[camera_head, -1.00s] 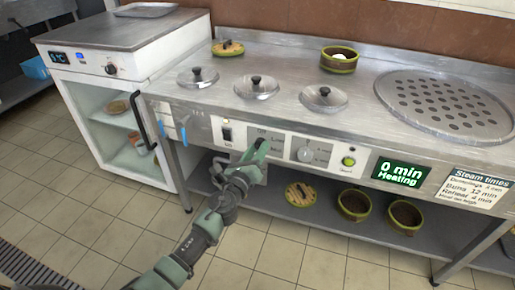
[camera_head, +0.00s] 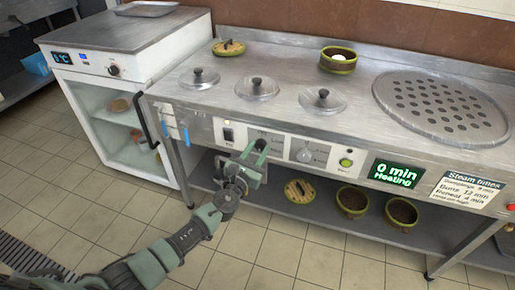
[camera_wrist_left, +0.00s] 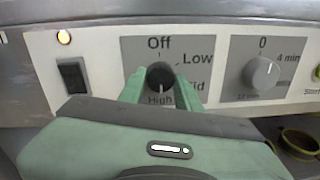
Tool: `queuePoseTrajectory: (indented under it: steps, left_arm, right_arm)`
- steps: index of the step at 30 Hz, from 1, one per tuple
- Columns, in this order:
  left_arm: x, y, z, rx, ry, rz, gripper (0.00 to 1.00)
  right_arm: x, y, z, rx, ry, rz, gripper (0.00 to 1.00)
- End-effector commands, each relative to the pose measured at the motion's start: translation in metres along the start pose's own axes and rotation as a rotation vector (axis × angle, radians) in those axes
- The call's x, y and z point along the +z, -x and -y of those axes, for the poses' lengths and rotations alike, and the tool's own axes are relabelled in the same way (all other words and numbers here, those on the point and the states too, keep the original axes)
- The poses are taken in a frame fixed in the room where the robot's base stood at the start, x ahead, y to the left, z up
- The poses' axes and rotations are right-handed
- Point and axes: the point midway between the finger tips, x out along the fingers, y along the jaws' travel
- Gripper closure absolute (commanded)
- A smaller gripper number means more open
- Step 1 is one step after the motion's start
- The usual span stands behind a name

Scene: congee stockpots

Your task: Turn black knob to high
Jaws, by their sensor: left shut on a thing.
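The black knob (camera_wrist_left: 160,76) sits on a grey dial plate (camera_wrist_left: 135,52) marked Off at the top, Low and Mid at the right, and High at the bottom. My left gripper (camera_wrist_left: 162,88) is shut on the knob, one green finger on each side. A pale line on the knob's face seems to point down toward High, but it is small. In the head view my left gripper (camera_head: 256,150) reaches the panel front from below and covers most of the knob. My right gripper is not in view.
A black switch (camera_wrist_left: 73,76) with a lit lamp is left of the dial. A grey timer knob (camera_wrist_left: 262,72) is to the right. Lidded pots (camera_head: 257,87) are in the counter above. Bowls (camera_head: 352,201) stand on the shelf below.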

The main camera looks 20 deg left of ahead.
Motion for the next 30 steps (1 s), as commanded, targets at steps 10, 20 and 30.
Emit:
queuePoseTrajectory:
  steps: [10,20,30]
  left_arm:
    - [-0.0017,0.0005,0.0003,-0.001,-0.029,-0.004,1.00]
    - [-0.0014,0.0004,0.0003,-0.001,-0.029,-0.004,0.45]
    - [-0.0006,0.0039,-0.0001,-0.001,-0.027,-0.003,0.45]
  right_arm:
    - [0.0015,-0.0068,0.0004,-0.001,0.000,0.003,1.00]
    - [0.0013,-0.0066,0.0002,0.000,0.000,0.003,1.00]
    - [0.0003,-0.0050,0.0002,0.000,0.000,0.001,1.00]
